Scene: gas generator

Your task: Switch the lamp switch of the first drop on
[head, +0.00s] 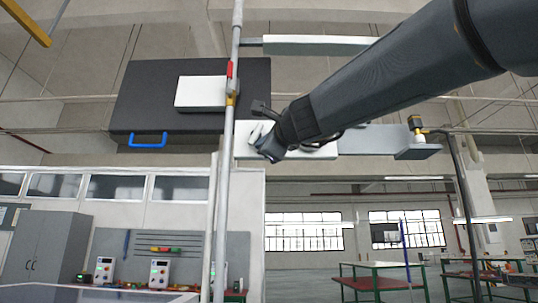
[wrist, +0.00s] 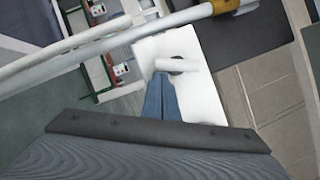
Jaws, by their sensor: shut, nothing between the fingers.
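A white panel (head: 243,134) hangs high in front of me, and it also shows in the wrist view (wrist: 205,105). In the wrist view a white lever-like switch (wrist: 193,64) with a dark round base sits on it; I cannot tell whether it is on or off. My gripper (head: 265,149) is in front of the panel and hides part of it. In the wrist view its bluish fingers (wrist: 160,78) are shut with nothing between them. Their tips are right beside the switch; I cannot tell whether they touch it.
A grey pipe (head: 224,190) with a red and yellow valve (head: 231,82) stands just left of the panel. A dark box (head: 150,72) with a blue handle (head: 148,139) is behind it. A grey shelf (head: 375,142) extends right, carrying a yellow-and-white fitting (head: 416,128). Green-framed tables stand far back.

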